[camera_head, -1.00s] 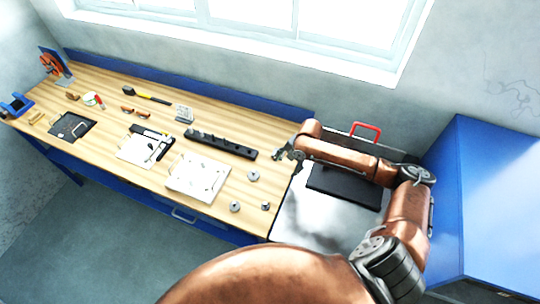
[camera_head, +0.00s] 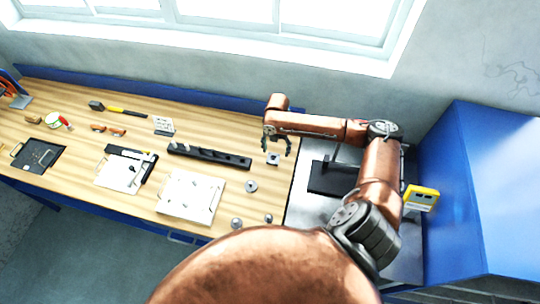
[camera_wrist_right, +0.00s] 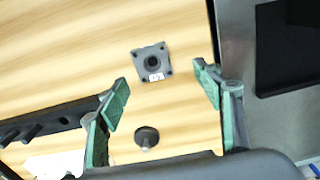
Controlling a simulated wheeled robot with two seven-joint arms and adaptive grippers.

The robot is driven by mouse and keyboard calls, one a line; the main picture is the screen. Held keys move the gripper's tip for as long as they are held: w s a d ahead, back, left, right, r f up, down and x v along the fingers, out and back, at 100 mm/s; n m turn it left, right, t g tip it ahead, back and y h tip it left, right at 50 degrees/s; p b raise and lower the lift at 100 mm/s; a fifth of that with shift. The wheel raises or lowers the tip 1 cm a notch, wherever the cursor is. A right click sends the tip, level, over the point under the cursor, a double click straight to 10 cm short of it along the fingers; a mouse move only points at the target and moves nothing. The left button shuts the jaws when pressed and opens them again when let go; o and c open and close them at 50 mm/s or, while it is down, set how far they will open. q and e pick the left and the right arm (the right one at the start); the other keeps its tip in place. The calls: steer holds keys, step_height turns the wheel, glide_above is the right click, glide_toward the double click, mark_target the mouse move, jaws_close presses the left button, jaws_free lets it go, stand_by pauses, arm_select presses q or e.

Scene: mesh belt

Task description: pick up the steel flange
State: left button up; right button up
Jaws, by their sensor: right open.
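A square grey metal plate with a round dark centre, corner holes and a small white label, which looks like the steel flange (camera_wrist_right: 152,62), lies flat on the wooden bench. In the head view the flange (camera_head: 273,159) sits just below my right gripper (camera_head: 277,146). In the wrist view my right gripper (camera_wrist_right: 163,97) is open and empty, with the flange beyond its fingertips, between them from side to side. A round dark part with a stud (camera_wrist_right: 146,138) lies nearer, also between the fingers in that view. My left gripper is not in view.
A long black block with pegs (camera_head: 208,156) lies left of the flange. A white board (camera_head: 190,197) and small round metal parts (camera_head: 251,186) lie nearer. A steel surface with a black plate (camera_head: 331,178) adjoins on the right, beside a blue cabinet (camera_head: 500,190).

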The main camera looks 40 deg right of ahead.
mark_target(273, 160)
steer(key=shift+a+f, duration=0.35)
steer(key=shift+f, duration=0.4)
steer(key=shift+w+a+f+p, duration=0.15)
steer(key=shift+w+f+p, duration=0.15)
steer(key=shift+f, duration=0.35)
steer(key=shift+w+a+f+p, duration=0.15)
steer(key=shift+f+p, duration=0.1)
steer(key=shift+f, duration=0.35)
steer(key=shift+s+d+f, duration=0.1)
steer(key=shift+d+f, duration=0.05)
steer(key=shift+f, duration=0.9)
steer(key=c, duration=1.4)
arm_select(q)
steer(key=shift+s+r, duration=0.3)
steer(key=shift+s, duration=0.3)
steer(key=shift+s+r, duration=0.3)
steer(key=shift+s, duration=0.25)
arm_select(e)
steer(key=shift+c, duration=0.7)
steer(key=shift+r, duration=0.1)
